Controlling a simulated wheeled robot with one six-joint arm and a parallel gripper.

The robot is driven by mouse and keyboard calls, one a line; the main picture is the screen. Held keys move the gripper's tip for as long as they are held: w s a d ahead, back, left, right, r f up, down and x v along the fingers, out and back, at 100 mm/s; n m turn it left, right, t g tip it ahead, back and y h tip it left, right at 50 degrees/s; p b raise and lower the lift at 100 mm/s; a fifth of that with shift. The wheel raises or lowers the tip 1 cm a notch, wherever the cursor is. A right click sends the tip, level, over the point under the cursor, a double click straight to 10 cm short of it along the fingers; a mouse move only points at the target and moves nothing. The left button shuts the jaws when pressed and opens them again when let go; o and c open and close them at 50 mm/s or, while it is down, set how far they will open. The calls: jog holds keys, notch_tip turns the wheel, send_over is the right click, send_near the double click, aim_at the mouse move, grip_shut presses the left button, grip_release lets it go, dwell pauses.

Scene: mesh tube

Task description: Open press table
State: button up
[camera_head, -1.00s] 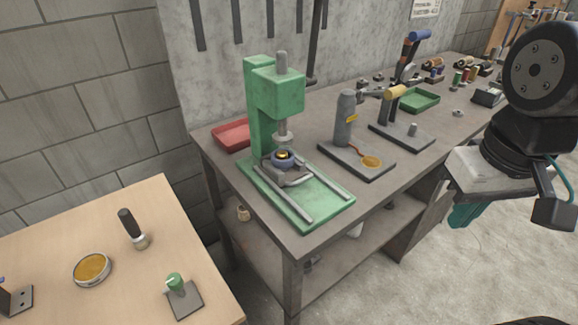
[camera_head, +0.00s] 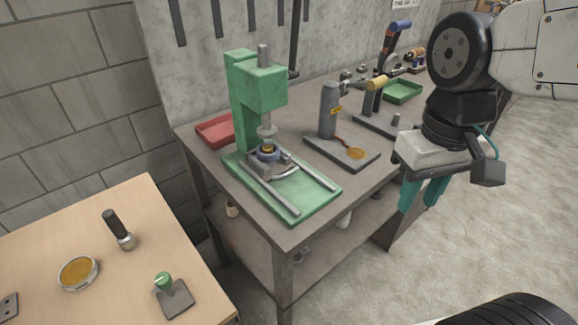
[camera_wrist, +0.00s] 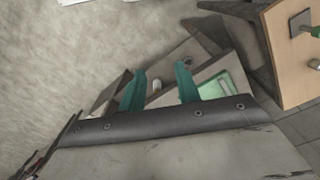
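A green arbor press (camera_head: 258,88) stands on the grey workbench, with its vertical ram over a small sliding table. The press table (camera_head: 270,162) sits under the ram on two metal rails (camera_head: 311,175) and carries a dark ring with a yellow centre. The rails lie on the green base plate (camera_head: 300,208) and run forward past the table. My gripper (camera_head: 422,198) hangs to the right of the press, past the bench's front edge, pointing down and touching nothing. In the wrist view its two teal fingers (camera_wrist: 160,90) stand apart with nothing between them.
Red (camera_head: 214,131) and green (camera_head: 402,91) trays lie behind. A wooden table (camera_head: 60,225) at left holds a stamp, round dish and green-knobbed block.

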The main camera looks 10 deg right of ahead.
jog(key=w+a+f+m, duration=0.25)
jog(key=w+a, duration=0.35)
jog(key=w, duration=0.3)
jog(key=m+t+y, duration=0.1)
jog(key=m+t, duration=0.1)
jog(key=m, duration=0.8)
send_near(290, 173)
jog(key=f, duration=0.2)
jog(key=w+f, duration=0.1)
jog(key=f, duration=0.4)
jog(key=shift+w+a+f, duration=0.25)
jog(key=shift+w+a, duration=0.1)
jog(key=shift+w, duration=0.05)
grip_shut()
